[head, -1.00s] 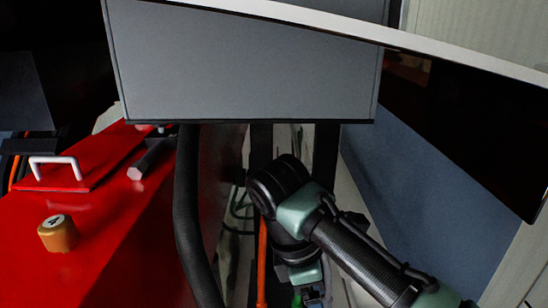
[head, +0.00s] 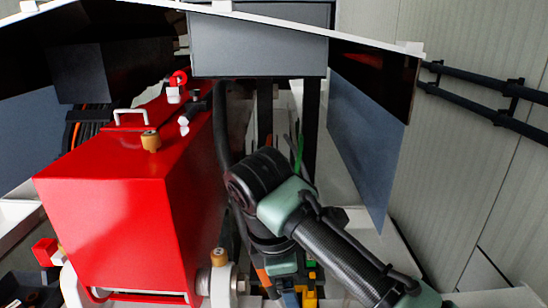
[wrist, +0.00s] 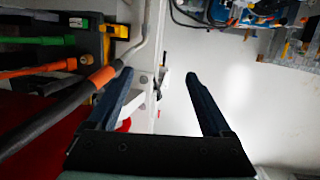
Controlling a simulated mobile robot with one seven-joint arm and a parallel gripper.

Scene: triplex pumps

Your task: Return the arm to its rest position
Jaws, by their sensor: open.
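My arm (head: 335,255) reaches up from the lower right in the head view. It is dark carbon with pale green joint covers, and it bends down at a black elbow joint. In the wrist view my gripper (wrist: 158,77) is open, with two dark fingers apart and nothing between them but a view of a pale surface. The gripper's fingers cannot be made out clearly in the head view.
A red pump housing (head: 110,210) with a white handle (head: 131,115) and brass cap (head: 151,141) stands left of my arm. A grey box (head: 258,45) is behind. Orange (wrist: 40,68) and green (wrist: 40,41) hoses lie left of the gripper in the wrist view.

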